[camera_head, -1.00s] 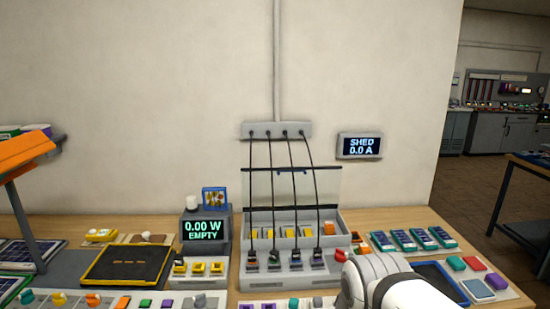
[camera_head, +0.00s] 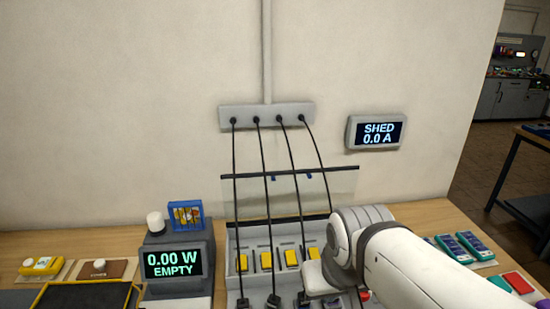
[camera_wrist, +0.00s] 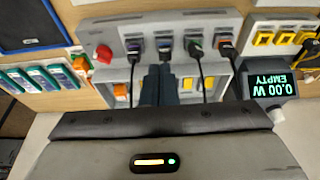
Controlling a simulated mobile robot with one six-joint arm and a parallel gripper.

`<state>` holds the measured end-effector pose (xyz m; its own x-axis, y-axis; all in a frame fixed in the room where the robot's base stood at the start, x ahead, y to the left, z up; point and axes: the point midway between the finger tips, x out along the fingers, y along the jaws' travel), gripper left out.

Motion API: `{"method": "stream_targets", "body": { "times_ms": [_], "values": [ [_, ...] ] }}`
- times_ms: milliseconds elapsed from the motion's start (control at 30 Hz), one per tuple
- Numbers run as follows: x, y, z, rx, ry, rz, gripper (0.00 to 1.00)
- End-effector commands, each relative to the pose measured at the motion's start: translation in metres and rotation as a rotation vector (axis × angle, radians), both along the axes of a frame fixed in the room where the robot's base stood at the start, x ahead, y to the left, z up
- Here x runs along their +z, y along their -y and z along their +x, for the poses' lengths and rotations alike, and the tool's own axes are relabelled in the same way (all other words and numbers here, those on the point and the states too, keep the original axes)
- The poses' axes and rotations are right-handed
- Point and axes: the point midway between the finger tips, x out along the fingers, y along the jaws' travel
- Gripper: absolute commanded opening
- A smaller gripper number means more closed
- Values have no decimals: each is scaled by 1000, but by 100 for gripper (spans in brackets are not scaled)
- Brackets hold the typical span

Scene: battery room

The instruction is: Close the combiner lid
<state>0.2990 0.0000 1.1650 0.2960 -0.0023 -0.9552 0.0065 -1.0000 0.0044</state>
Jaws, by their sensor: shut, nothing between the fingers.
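The combiner (camera_head: 235,270) is a light grey box on the wooden bench, with yellow switches inside. Its clear lid (camera_head: 258,195) stands open and upright at the back, with a dark strip along its top edge. Several black cables hang in front of the lid, running down to plugs on the box's front. My arm reaches over the box's right side in the head view, and the fingers are hidden there. In the wrist view my gripper (camera_wrist: 162,72) is shut and empty, over the box (camera_wrist: 215,85) between the cables. I cannot tell whether it touches anything.
A grey cable bar (camera_head: 267,117) and a SHED 0.0 A display (camera_head: 376,132) are on the wall. A 0.00 W EMPTY meter (camera_head: 175,264) stands left of the box. A red knob (camera_wrist: 103,53) sits near the plugs. Teal modules (camera_head: 468,246) lie to the right.

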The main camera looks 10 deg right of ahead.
Motion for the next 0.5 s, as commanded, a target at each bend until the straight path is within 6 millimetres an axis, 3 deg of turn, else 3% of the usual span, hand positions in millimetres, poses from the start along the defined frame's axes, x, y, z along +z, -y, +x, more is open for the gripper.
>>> {"method": "stream_targets", "body": {
  "times_ms": [233,333,433,500],
  "values": [
    [0,0,0,0,0,0,0],
    [6,0,10,0,6,0,0],
    [22,6,37,-8,22,1,0],
    [38,7,68,-10,40,0,0]
  ]
}}
